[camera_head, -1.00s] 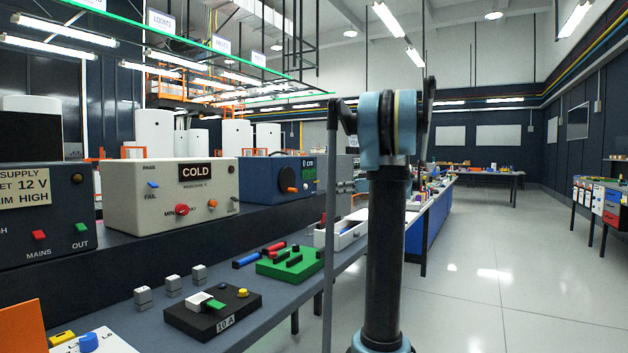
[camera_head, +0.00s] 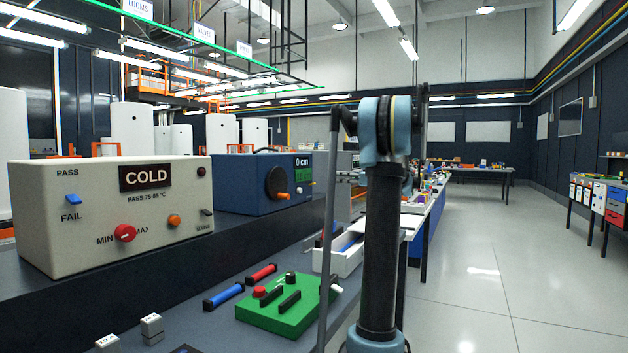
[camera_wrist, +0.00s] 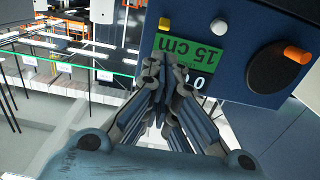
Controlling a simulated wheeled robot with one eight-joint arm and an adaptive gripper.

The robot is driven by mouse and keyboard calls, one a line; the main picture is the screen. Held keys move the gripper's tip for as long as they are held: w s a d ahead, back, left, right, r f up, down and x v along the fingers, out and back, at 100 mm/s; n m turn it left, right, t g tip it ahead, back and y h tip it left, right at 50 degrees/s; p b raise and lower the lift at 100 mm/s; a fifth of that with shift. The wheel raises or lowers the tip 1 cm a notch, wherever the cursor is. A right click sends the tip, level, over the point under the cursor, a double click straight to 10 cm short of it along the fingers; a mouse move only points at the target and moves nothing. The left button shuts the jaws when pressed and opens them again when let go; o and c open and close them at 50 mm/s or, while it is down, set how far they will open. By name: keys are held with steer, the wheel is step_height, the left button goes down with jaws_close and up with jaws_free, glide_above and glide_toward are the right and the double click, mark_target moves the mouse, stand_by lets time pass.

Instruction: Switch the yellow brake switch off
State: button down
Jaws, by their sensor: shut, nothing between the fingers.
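The blue lift box (camera_head: 240,178) stands on the bench in the head view, left of my arm. It has a black disc with an orange crank handle (camera_head: 283,196) and a display reading 0 cm. In the wrist view the blue box (camera_wrist: 240,85) appears upside down, with a green 15 cm label (camera_wrist: 190,55), a small yellow switch (camera_wrist: 165,23) and a white knob (camera_wrist: 220,27). My gripper (camera_wrist: 164,68) is shut and empty, its fingertips overlapping the label's edge in the picture, near the yellow switch. Contact cannot be told.
A beige box marked COLD (camera_head: 110,210) stands left of the blue box. A green board (camera_head: 285,305), a blue cylinder (camera_head: 223,296) and a red cylinder (camera_head: 261,274) lie on the bench in front. A white tray (camera_head: 345,260) is beside my arm. The floor at right is clear.

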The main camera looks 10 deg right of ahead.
mark_target(311, 176)
steer(key=shift+w+a, duration=0.15)
steer(key=shift+w, duration=0.15)
steer(key=shift+w+a, duration=0.1)
steer(key=x, duration=1)
